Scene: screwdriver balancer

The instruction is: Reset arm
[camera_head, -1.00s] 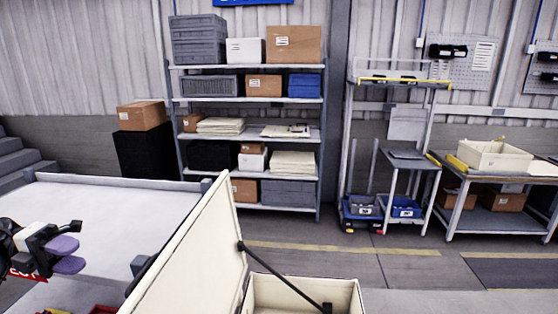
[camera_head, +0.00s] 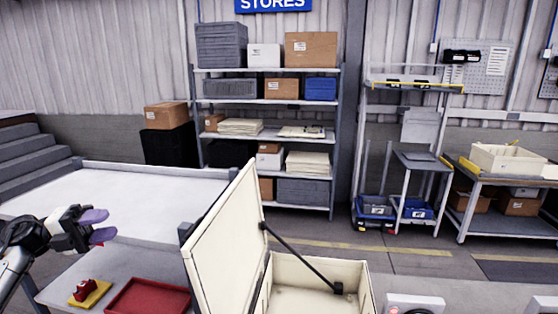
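My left arm comes in from the left edge. Its dark gripper, with two purple finger pads (camera_head: 103,225), is held up in front of a large white-topped table and points right. The pads stand apart with a gap between them, and nothing shows in the gap. My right gripper is not in view.
A cream case with a raised lid (camera_head: 226,236) and an open box (camera_head: 318,270) stands at bottom centre. A red tray (camera_head: 150,298) and a yellow block with a red part (camera_head: 88,292) lie left of it. The white tabletop (camera_head: 130,190) is bare. Shelving (camera_head: 262,146) stands behind.

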